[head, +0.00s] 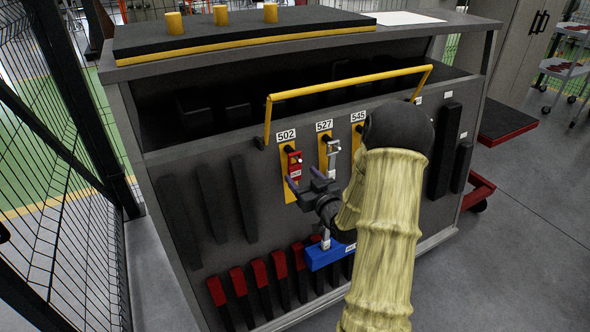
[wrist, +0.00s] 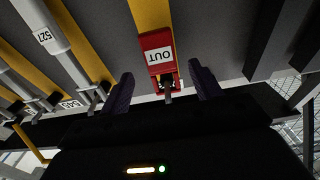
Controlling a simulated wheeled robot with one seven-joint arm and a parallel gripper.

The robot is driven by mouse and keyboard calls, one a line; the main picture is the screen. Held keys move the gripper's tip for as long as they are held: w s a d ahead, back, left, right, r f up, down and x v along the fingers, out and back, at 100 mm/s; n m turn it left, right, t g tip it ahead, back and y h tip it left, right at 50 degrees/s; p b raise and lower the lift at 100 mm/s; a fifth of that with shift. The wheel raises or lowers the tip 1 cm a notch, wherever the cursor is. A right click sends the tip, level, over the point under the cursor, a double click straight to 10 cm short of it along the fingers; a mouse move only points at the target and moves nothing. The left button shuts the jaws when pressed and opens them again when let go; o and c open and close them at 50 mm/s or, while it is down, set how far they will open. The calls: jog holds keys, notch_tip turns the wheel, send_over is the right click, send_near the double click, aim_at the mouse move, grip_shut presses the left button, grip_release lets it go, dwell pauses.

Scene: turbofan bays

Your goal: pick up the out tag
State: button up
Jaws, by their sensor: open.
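The out tag (head: 294,162) is a small red tag hanging on the yellow strip under label 502 on the grey cabinet front. In the wrist view its white label reads OUT, upside down, and the red tag (wrist: 158,70) sits between the two finger tips, a little beyond them. My gripper (head: 311,180) is open and empty, just in front of the tag's lower part. In the wrist view my gripper (wrist: 164,86) has one dark purple finger on each side of the tag, apart from it. The lower end of the tag is partly shadowed.
A grey handle (head: 332,150) hangs at label 527, beside the tag. A yellow rail (head: 345,83) juts out above the labels. A blue block (head: 322,256) and several red-topped bars (head: 258,270) are below. A mesh fence (head: 50,180) stands on the left.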

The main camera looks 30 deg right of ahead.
aim_at(296, 169)
jog(key=shift+w, duration=0.1)
jog(key=w, duration=0.5)
jog(key=shift+a+p, duration=0.15)
jog(key=shift+p, duration=0.2)
jog(key=c, duration=1)
jog(key=shift+r, duration=0.1)
jog(key=shift+c, duration=0.2)
